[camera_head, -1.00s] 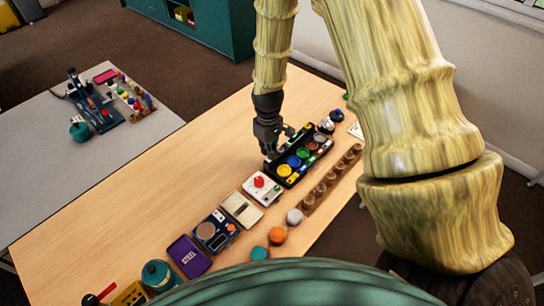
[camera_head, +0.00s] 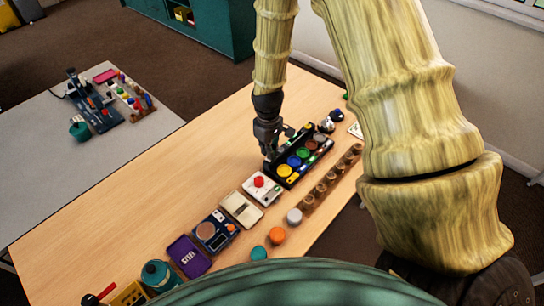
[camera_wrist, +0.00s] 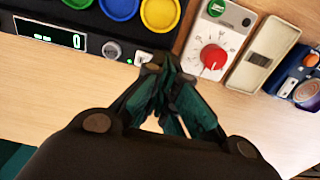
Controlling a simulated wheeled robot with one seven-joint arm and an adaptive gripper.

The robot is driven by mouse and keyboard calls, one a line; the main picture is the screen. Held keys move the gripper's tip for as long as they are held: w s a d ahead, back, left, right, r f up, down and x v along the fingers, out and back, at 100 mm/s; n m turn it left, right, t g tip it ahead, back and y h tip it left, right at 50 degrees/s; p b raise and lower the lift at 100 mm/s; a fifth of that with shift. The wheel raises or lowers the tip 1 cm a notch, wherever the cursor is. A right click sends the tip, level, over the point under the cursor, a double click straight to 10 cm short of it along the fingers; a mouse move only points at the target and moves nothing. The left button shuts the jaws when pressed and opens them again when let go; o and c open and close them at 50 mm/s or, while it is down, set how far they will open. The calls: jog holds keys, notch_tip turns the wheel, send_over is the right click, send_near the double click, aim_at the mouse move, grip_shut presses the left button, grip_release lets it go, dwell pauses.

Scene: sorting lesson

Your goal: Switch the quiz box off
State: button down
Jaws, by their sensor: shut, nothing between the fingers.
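The quiz box is a long black box with a row of large coloured buttons (camera_head: 294,161). In the wrist view, its near panel (camera_wrist: 95,28) shows a lit display (camera_wrist: 47,33) reading 0, a round grey knob (camera_wrist: 111,50) and a small white switch (camera_wrist: 143,57) with a green light beside it. My gripper (camera_head: 269,157) is shut and empty at the box's near-left corner. In the wrist view, my fingertips (camera_wrist: 160,62) are right beside the white switch and partly cover it. I cannot tell whether they touch it.
A white box with a red knob (camera_wrist: 213,57) stands close beside the quiz box. Beyond it are a beige device (camera_head: 241,209), a dark blue device (camera_head: 215,231) and a purple tray (camera_head: 189,256). A wooden rack (camera_head: 331,179) runs alongside. The table left of my gripper is bare.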

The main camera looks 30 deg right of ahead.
jog(key=shift+f+b, duration=0.4)
jog(key=shift+f, duration=0.65)
dwell(0.7)
jog(key=shift+r, duration=0.1)
jog(key=shift+r+p, duration=2.75)
jog(key=shift+r, duration=0.7)
